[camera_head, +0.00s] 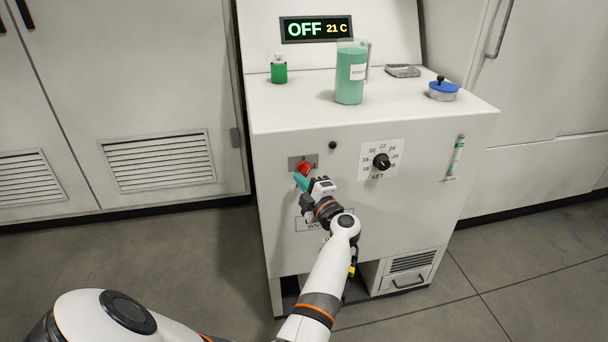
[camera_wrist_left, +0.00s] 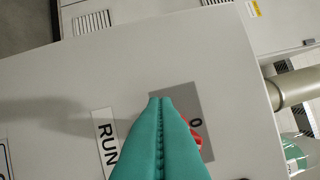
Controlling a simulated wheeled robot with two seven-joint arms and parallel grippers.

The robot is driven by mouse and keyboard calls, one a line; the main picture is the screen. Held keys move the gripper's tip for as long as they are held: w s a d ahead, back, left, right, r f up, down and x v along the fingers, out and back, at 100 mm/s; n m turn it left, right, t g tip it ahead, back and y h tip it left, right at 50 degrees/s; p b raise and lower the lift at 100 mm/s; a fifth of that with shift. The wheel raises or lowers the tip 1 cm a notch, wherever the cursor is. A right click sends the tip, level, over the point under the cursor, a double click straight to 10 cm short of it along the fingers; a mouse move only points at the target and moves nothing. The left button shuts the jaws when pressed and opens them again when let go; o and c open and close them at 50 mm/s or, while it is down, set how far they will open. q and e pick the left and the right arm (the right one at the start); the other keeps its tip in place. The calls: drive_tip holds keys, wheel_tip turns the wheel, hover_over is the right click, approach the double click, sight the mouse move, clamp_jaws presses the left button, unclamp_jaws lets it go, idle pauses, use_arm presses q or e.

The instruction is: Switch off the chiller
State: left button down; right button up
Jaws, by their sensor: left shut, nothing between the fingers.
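The chiller (camera_head: 410,220) is a white cabinet in the middle of the head view. A RUN label (camera_wrist_left: 105,143) is beside the plate. My right gripper is not in view.
A black SET dial (camera_head: 381,161) is right of the switch. A green jug (camera_head: 350,76), a green bottle (camera_head: 279,71) and a blue-lidded jar (camera_head: 443,90) stand on top. White cabinets flank the chiller. The floor (camera_head: 170,270) at left is clear.

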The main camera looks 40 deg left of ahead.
use_arm(q)
drive_tip(key=shift+n, duration=0.4)
drive_tip(key=shift+w+f+n+h, duration=0.1)
drive_tip(key=shift+n+h, duration=0.2)
drive_tip(key=shift+n, duration=0.1)
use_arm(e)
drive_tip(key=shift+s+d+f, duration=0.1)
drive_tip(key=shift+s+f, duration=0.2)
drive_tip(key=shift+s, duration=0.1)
use_arm(q)
drive_tip(key=shift+d, duration=0.1)
